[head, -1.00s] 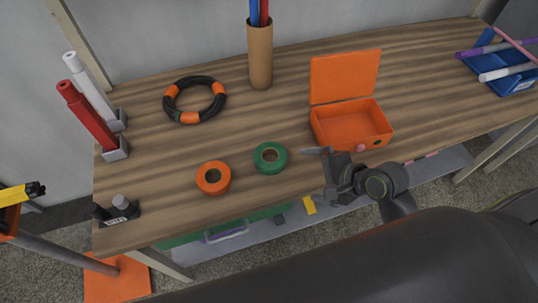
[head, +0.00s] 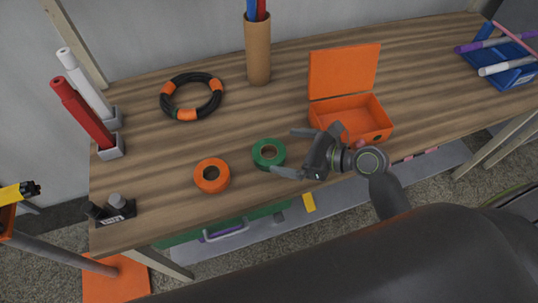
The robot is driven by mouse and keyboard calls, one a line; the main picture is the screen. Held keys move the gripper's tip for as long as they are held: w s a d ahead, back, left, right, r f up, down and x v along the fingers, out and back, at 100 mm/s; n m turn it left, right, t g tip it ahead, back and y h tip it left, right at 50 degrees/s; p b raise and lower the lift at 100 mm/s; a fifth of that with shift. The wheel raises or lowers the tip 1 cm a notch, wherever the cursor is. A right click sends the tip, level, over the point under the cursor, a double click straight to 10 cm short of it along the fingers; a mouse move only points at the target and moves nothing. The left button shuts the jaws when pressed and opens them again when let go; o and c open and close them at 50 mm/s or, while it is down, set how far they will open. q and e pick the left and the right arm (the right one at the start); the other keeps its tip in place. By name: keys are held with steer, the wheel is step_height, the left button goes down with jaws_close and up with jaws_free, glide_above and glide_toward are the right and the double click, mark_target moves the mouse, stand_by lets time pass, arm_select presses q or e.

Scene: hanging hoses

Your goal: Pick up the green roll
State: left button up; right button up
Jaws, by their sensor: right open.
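The green roll (head: 268,153) is a ring of tape lying flat on the wooden table (head: 225,130), near its front edge. An orange roll (head: 212,176) lies to its left. My right gripper (head: 289,152) is open, just right of the green roll, with its two fingers pointing left toward it. The fingertips are close to the roll's right side; I cannot tell whether they touch it. Nothing is between the fingers. My left gripper is not in view.
An open orange box (head: 350,118) stands behind and right of my right gripper. A black and orange hose ring (head: 192,97) and a cardboard tube holder (head: 258,50) are further back. Red and white rolls stand in holders at left. A blue tray (head: 503,62) is far right.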

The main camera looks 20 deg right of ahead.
mark_target(272, 153)
step_height(272, 153, down, 2)
steer(key=shift+f, duration=0.15)
steer(key=shift+x, duration=3.8)
steer(key=shift+d, duration=0.1)
steer(key=shift+c, duration=0.4)
steer(key=c, duration=1)
